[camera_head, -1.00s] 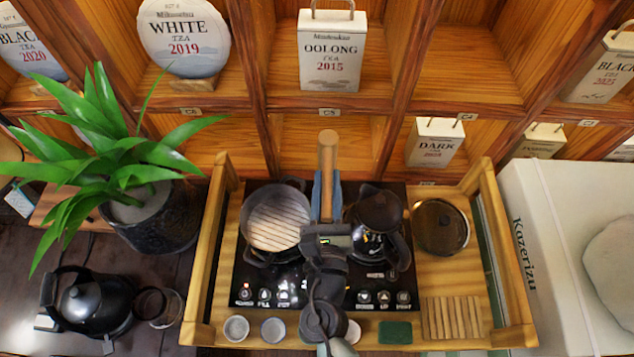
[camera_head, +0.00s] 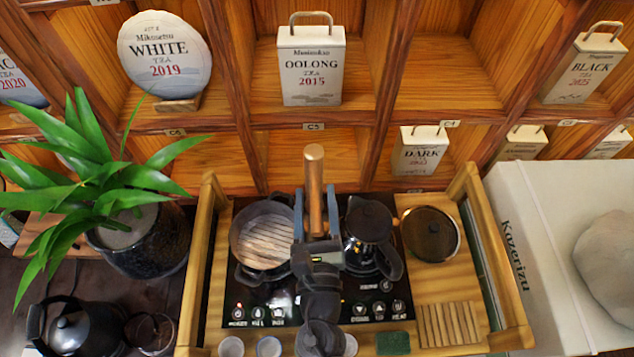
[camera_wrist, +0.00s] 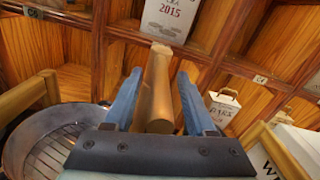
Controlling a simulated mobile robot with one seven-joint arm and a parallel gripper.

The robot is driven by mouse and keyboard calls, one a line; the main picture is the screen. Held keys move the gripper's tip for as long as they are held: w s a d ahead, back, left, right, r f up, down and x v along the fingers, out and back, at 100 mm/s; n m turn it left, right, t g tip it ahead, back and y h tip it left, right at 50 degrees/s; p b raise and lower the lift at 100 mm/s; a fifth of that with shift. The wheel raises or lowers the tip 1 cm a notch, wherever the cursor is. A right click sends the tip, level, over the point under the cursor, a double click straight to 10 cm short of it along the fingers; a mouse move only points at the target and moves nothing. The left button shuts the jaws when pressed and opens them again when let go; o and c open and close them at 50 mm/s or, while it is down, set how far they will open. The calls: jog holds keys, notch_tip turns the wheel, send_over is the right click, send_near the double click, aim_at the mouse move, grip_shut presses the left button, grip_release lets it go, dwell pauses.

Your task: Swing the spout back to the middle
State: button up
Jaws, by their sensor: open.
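The spout, a copper-brown rod (camera_head: 313,180), points away from me over the tea station, between the pan and the kettle. It also shows in the wrist view (camera_wrist: 157,92). My gripper (camera_head: 315,204) is open, with one blue finger on each side of the spout. In the wrist view my gripper (camera_wrist: 158,76) has a visible gap between the spout and each finger. The spout's base is hidden behind my gripper and wrist.
A pan with a slatted inside (camera_head: 262,238) is left of the spout, and a dark kettle (camera_head: 368,228) is right. Both stand on a black hob (camera_head: 300,300). A wooden tray frame (camera_head: 198,262) surrounds them. Shelves with an oolong tin (camera_head: 311,70) rise behind.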

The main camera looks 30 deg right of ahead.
jog(key=b+v, duration=0.3)
jog(key=v, duration=0.9)
jog(key=shift+s+a, duration=0.2)
jog(key=shift+s, duration=0.05)
